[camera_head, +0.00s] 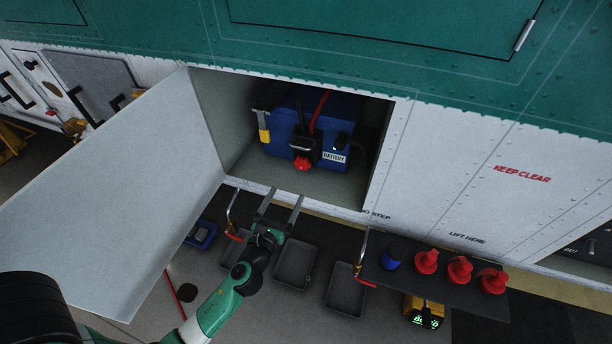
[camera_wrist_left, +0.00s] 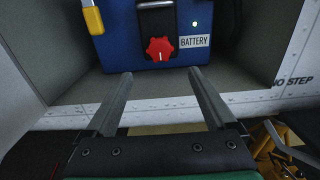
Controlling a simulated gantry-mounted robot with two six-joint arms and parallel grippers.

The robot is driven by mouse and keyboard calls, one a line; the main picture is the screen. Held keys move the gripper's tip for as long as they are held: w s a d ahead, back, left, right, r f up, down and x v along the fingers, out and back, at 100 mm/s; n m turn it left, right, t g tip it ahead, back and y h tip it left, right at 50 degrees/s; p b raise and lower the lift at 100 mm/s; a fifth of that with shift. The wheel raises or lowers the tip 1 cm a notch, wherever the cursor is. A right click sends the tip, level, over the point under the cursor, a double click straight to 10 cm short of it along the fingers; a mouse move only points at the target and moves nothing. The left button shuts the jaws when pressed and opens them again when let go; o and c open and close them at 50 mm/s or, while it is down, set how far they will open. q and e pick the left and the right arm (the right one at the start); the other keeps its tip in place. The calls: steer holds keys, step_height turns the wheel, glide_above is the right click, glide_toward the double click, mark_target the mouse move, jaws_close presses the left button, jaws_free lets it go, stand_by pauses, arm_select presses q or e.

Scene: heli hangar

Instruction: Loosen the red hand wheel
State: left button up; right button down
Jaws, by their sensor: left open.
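The red hand wheel (camera_head: 302,163) sits on the front of the blue battery (camera_head: 283,141) inside an open bay in the white hull. It also shows in the left wrist view (camera_wrist_left: 159,49), below a black bracket and left of the BATTERY label. My left gripper (camera_head: 282,200) is open and empty, just outside and below the bay's lower edge. In the left wrist view its two fingers (camera_wrist_left: 160,82) point toward the battery, with the hand wheel between and beyond them, not touched. My right gripper is not in view.
An open door panel (camera_head: 115,200) hangs left of the bay. Grey trays (camera_head: 294,264) lie on the floor below. A dark shelf (camera_head: 440,277) at the right holds red parts (camera_head: 460,269) and a blue one (camera_head: 392,259). A yellow-handled part (camera_head: 264,130) stands at the battery's left.

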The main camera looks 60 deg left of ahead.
mark_target(301, 166)
arm_select(q)
steer(key=b+x, duration=0.1)
steer(key=x, duration=1)
steer(key=shift+w+a+r, duration=0.1)
steer(key=shift+w+a, duration=0.05)
steer(key=c, duration=1.4)
steer(key=shift+o, duration=0.2)
